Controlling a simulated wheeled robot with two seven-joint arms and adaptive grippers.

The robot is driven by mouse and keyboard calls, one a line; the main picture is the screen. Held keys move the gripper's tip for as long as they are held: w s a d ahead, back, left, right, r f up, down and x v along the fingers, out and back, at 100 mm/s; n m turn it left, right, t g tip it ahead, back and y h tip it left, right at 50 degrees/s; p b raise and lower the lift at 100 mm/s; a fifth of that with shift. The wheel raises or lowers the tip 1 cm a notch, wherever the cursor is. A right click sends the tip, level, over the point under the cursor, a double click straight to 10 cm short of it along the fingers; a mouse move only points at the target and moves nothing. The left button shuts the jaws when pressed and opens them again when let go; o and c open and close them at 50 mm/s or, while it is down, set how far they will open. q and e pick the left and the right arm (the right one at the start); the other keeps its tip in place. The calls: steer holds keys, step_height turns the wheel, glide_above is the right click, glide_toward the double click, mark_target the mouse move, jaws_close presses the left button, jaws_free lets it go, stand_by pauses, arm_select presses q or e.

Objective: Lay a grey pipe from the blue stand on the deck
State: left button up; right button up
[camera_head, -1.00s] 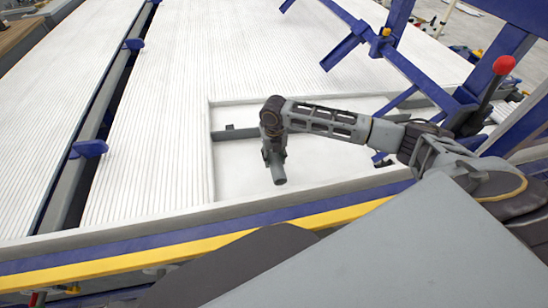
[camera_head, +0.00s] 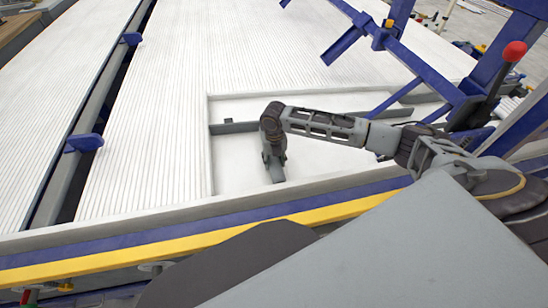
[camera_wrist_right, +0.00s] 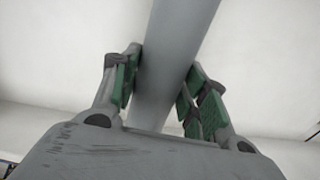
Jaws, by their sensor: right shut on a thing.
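My right gripper (camera_head: 275,168) is over a pale recessed area of the white deck (camera_head: 255,60). In the right wrist view, its green-padded fingers are on either side of a grey pipe (camera_wrist_right: 178,62), and it is shut on the pipe. The pipe runs up out of that view; its far end is not shown. In the head view only a short grey end shows below the gripper, and I cannot tell whether it touches the surface. The blue stand (camera_head: 432,82) is at the right, behind my right arm. My left gripper is not in view.
A grey bar (camera_head: 233,127) crosses the recess behind my gripper. A yellow edge strip (camera_head: 190,240) runs along the near side. A red-knobbed lever (camera_head: 514,52) stands at the right. The ribbed deck to the left is clear, with a dark gap farther left.

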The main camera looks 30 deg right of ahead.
steer(key=shift+f, duration=0.75)
steer(key=o, duration=1.2)
steer(key=shift+r, duration=6)
steer(key=shift+s, duration=0.1)
